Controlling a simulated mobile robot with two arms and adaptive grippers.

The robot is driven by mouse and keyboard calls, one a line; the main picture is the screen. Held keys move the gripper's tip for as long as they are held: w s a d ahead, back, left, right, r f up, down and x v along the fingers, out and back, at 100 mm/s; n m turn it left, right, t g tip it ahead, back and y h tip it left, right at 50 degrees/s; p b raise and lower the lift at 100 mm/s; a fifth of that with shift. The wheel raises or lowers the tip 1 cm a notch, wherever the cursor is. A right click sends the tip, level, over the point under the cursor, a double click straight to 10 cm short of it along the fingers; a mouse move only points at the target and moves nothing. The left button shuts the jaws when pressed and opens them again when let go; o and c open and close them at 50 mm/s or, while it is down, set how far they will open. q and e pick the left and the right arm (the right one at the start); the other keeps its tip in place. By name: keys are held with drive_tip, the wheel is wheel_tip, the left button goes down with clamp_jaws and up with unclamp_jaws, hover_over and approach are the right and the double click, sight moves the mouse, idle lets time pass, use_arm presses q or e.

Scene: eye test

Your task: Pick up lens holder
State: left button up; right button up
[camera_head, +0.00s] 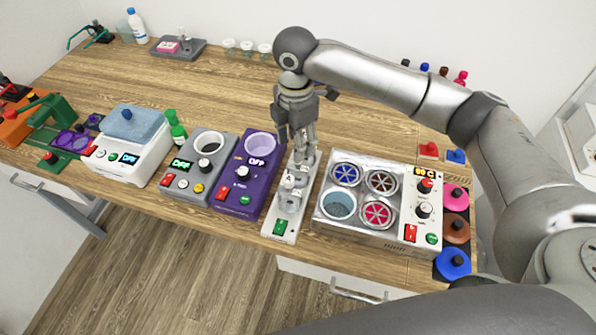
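I cannot tell for sure which thing is the lens holder. A white stand (279,226) with a grey upright part and a green button stands at the front middle of the bench. My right gripper (299,147) points down over the back part of this stand and hides some of it. Its fingers blend with the grey metal below, so I cannot tell whether they are open, shut or touching it. My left gripper is not in view.
A purple device (237,190) and a grey device (196,178) stand left of the stand. A metal unit (338,228) with round colored openings stands right of it. A white device (124,158) with a blue top is farther left. The bench (190,88) is largely clear behind.

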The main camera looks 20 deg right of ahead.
sight(298, 169)
drive_tip(key=shift+w+d+f+p, duration=0.15)
drive_tip(key=shift+f+p, duration=0.25)
drive_tip(key=shift+f, duration=0.3)
wheel_tip(298, 169, down, 4)
drive_tip(key=shift+d+f+p, duration=0.1)
drive_tip(key=shift+f+p, duration=0.15)
drive_tip(key=shift+p, duration=0.5)
drive_tip(key=shift+c, duration=1.4)
drive_tip(key=c, duration=0.5)
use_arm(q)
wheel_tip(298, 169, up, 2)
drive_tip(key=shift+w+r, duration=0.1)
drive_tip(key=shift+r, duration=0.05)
use_arm(e)
clamp_jaws()
